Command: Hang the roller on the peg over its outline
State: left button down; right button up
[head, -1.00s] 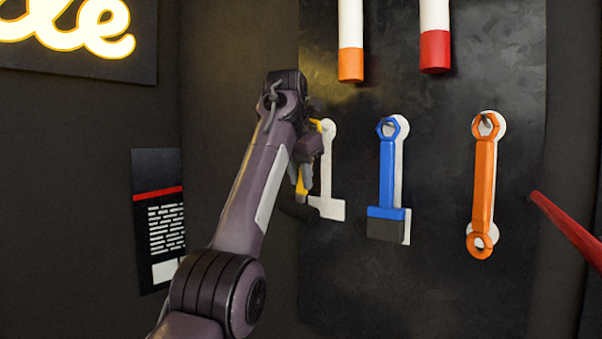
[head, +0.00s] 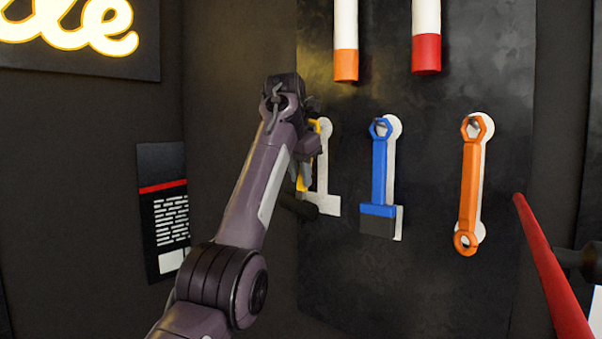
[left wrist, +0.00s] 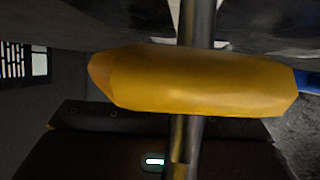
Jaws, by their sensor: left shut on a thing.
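The roller has a yellow handle (head: 303,178) and a dark roller head (head: 297,205), which hangs just left of the foot of its white outline (head: 325,185). My left gripper (head: 308,150) is in front of the board's left part, beside the outline. It is shut on the yellow handle, which crosses the left wrist view (left wrist: 200,82) between the grey fingers. The peg for this outline is not clearly visible. Whether the roller touches the board cannot be told.
A blue scraper (head: 379,180) and an orange wrench (head: 469,185) hang on pegs to the right. Two white tubes, tipped orange (head: 346,64) and red (head: 426,52), are above. A red bar (head: 552,265) slants in front at right. A printed sign (head: 163,210) is left.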

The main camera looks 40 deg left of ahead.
dwell(0.3)
pick_arm(q)
jog(key=c, duration=1.5)
grip_release()
jog(key=o, duration=0.4)
pick_arm(e)
jog(key=shift+d, duration=0.3)
pick_arm(q)
jog(key=v, duration=0.8)
pick_arm(e)
jog(key=shift+r, duration=0.1)
pick_arm(q)
jog(key=shift+f, duration=0.1)
